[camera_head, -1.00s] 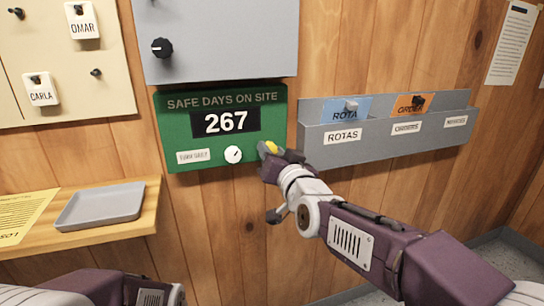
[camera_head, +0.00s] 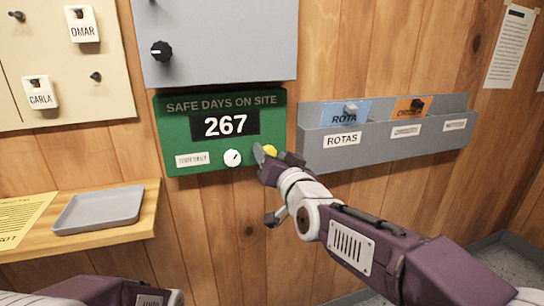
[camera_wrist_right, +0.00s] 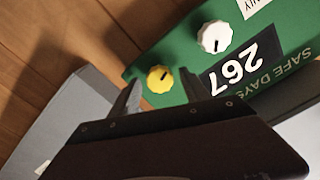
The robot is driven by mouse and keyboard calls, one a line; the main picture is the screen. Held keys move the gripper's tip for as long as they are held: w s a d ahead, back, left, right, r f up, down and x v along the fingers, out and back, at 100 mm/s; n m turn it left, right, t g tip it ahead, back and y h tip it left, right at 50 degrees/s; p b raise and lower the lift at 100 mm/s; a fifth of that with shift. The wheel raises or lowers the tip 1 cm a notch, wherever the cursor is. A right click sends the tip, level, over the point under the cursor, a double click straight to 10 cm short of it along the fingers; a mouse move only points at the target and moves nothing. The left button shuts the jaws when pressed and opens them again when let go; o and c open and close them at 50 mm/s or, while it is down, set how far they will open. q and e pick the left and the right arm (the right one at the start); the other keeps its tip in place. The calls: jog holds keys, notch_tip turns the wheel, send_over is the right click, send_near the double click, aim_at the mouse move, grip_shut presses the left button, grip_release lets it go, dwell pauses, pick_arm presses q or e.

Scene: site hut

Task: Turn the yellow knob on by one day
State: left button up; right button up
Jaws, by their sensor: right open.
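The green board (camera_head: 180,150) headed "SAFE DAYS ON SITE" hangs on the wood wall, and its display (camera_head: 226,124) reads 267. The yellow knob (camera_head: 270,151) is at its lower right, partly hidden by my gripper. The right wrist view shows the yellow knob (camera_wrist_right: 160,79) whole, with a dark pointer mark. My right gripper (camera_head: 278,156) is open, its fingers apart on either side of the knob; I cannot tell whether they touch it. The wrist view shows both fingers (camera_wrist_right: 165,93). My left arm shows at the bottom left, but its gripper is out of view.
A white knob (camera_head: 232,158) sits left of the yellow one. A grey cabinet (camera_head: 220,40) with a black knob (camera_head: 162,51) is above. A grey rack (camera_head: 385,150) is at the right. A shelf with a grey tray (camera_head: 98,209) is at the lower left.

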jog(key=p+v, duration=0.2)
jog(key=v, duration=0.6)
jog(key=d+f+m+g+h, duration=0.1)
jog(key=d+f+g+h, duration=0.15)
jog(key=d+f, duration=0.55)
jog(key=d+f+g+h, duration=0.2)
jog(key=d+f+g, duration=0.15)
jog(key=f, duration=0.85)
jog(key=s+d+f+n+g, duration=0.1)
jog(key=s+d+f+g, duration=0.1)
jog(key=s+f+g, duration=0.5)
jog(key=s+d+f+n+g, duration=0.1)
jog(key=s+d+f+g, duration=0.1)
jog(key=s+f, duration=0.75)
notch_tip(320, 180, up, 34)
jog(key=s+g+p, duration=0.1)
jog(key=s+p, duration=0.1)
jog(key=p, duration=3.1)
jog(key=shift+s+a+n+h+p, duration=0.2)
jog(key=shift+a+n+h+p, duration=0.1)
jog(key=shift+h, duration=0.15)
jog(key=shift+f, duration=0.1)
